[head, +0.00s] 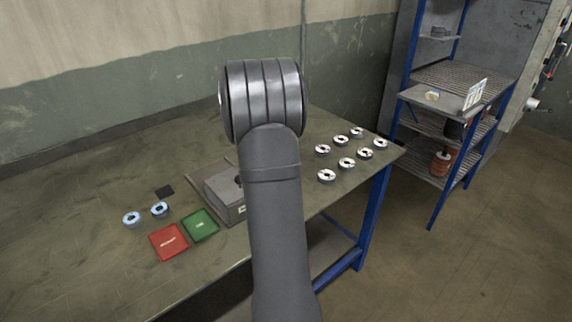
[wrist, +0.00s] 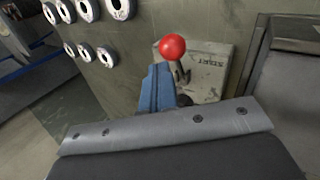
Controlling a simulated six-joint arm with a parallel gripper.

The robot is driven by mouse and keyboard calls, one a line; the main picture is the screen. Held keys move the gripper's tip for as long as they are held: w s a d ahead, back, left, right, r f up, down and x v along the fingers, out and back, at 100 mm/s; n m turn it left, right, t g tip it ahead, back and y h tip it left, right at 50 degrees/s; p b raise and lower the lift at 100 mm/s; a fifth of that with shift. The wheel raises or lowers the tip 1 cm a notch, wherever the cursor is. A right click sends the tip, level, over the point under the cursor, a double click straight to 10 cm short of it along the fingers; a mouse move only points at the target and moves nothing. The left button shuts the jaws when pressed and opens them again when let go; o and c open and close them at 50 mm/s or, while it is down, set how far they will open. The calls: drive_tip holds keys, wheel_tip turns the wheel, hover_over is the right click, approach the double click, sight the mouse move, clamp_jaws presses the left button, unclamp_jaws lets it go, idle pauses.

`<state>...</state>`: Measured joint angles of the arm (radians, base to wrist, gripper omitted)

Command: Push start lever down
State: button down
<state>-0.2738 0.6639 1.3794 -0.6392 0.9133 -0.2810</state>
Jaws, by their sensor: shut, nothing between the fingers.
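The start lever is a red ball knob (wrist: 172,46) on a short dark stem, seen in the wrist view. It stands up from a worn light box (wrist: 212,72) lettered START. My gripper (wrist: 160,70) has blue fingers that are shut and empty. In the wrist picture the fingertips appear just below and left of the red knob; I cannot tell whether they touch the lever. In the head view my arm hides the gripper and the lever.
A grey machine box (head: 222,190) stands on the workbench, partly behind my arm. A red tray (head: 168,242), a green tray (head: 200,225) and two blue-ringed discs (head: 131,219) lie to the left. Several white discs (head: 327,176) sit at the right end. A shelf rack (head: 452,75) stands beyond.

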drive_tip(key=shift+w+a+r, duration=0.25)
drive_tip(key=shift+r, duration=0.25)
drive_tip(key=shift+w+a+r, duration=0.2)
drive_tip(key=shift+a+r, duration=0.05)
drive_tip(key=shift+r, duration=0.25)
drive_tip(key=shift+w+a+r, duration=0.35)
drive_tip(key=shift+r, duration=0.35)
drive_tip(key=shift+w+a+r, duration=0.3)
drive_tip(key=shift+w+r, duration=0.05)
drive_tip(key=shift+r, duration=0.3)
drive_tip(key=shift+w+a+r, duration=0.35)
drive_tip(key=shift+r, duration=0.35)
drive_tip(key=shift+w+a+r, duration=0.35)
drive_tip(key=shift+r, duration=0.35)
drive_tip(key=shift+w+a+r, duration=0.35)
drive_tip(key=shift+r, duration=0.3)
